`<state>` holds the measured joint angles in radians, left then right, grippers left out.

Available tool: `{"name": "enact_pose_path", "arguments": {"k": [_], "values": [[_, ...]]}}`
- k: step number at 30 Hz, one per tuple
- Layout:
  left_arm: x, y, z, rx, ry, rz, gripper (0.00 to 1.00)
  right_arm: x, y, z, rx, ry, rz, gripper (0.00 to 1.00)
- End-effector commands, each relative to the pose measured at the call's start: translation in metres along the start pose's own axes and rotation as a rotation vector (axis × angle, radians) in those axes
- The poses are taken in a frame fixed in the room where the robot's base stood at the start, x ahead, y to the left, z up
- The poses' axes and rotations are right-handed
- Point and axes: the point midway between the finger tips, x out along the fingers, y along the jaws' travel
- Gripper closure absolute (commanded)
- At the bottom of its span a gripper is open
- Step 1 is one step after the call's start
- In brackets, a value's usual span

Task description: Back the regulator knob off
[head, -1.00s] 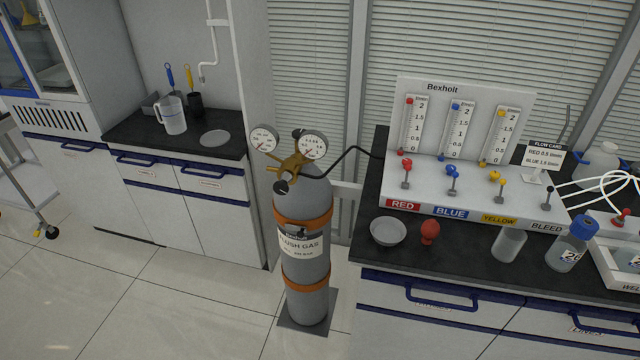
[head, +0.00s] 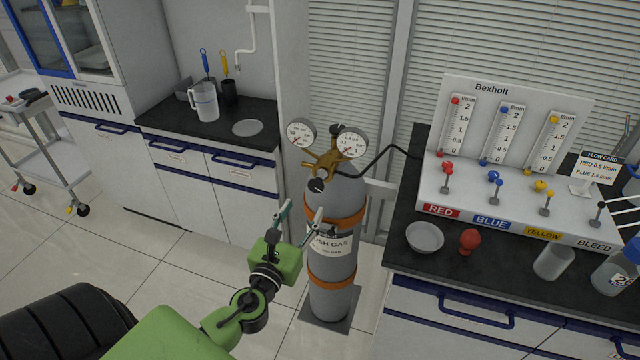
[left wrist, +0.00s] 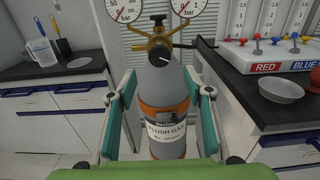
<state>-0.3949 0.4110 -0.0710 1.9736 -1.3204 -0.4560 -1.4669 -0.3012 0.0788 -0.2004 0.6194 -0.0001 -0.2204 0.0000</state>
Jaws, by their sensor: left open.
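The regulator knob (head: 317,185) is a small black knob with a white mark on the front of the brass regulator (head: 332,162). It also shows in the left wrist view (left wrist: 159,60), above and between my fingers. Two round gauges (head: 301,132) sit on the regulator, on top of the grey flush gas cylinder (head: 347,265). My left gripper (head: 301,214) is green, open and empty. It is in front of the cylinder, below the knob and apart from it. In the left wrist view its two fingers (left wrist: 160,112) frame the cylinder label. My right gripper is not in view.
The right bench holds the Bexholt flow panel (head: 508,150), a grey dish (head: 424,237), a red bulb (head: 469,242) and a clear beaker (head: 553,261). A black hose (head: 385,149) runs from the regulator toward the panel. A left counter (head: 240,146) holds a jug. Floor is clear left of the cylinder.

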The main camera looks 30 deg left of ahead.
Motion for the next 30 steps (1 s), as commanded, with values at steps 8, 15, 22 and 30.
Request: {"name": "enact_pose_path", "arguments": {"k": [8,15,22,30], "values": [[0.059,0.000,0.002,-0.002,-0.001,0.002,0.53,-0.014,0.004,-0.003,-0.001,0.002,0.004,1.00],[0.093,0.000,0.000,-0.004,0.001,0.001,0.53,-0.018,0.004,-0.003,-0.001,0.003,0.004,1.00],[0.102,0.000,-0.001,-0.004,0.003,0.000,0.53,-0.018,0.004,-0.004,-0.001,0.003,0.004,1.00],[0.102,0.000,-0.001,-0.004,0.002,0.000,0.69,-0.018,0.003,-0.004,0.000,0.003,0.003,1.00]]}}
